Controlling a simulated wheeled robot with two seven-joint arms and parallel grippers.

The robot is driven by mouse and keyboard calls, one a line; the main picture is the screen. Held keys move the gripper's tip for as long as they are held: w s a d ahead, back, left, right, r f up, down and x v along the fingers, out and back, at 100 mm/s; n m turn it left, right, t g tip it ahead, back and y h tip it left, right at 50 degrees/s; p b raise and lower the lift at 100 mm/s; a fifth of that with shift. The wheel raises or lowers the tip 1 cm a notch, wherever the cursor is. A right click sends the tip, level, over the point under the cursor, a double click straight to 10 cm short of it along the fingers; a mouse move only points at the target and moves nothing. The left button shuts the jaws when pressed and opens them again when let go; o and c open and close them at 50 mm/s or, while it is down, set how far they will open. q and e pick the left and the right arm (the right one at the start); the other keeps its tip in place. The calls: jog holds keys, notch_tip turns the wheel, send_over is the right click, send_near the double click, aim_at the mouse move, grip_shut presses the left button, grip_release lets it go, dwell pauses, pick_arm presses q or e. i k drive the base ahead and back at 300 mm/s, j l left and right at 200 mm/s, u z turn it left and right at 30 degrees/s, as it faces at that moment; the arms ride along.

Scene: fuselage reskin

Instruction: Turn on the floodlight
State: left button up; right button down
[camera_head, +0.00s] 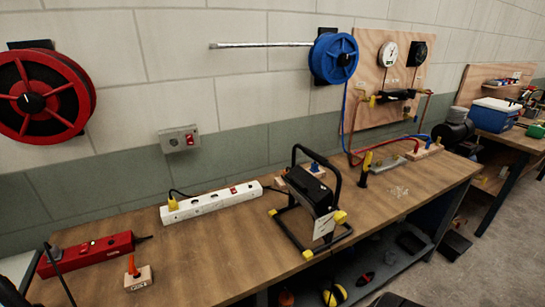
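The floodlight (316,190) stands on the wooden workbench (222,240), right of the middle. It has a black tubular frame with a carrying handle and yellow corner feet. Its lit face is turned away or hidden, so I cannot tell whether it shines. A white power strip (212,202) lies behind and left of it, with a yellow plug (172,204) at its left end and a red switch (233,190) near its right end. A grey wall box (179,139) with a red switch is on the wall above. Neither of my grippers can be made out.
A red power strip (92,253) and a small block with an orange-topped peg (137,275) are at the front left. A red reel (43,95) and a blue reel (333,59) hang on the wall. The bench's front middle is clear.

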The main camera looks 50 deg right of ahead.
aim_at(320, 229)
jog(key=z, duration=1.8)
jog(key=l+u, duration=0.15)
jog(key=l, duration=0.55)
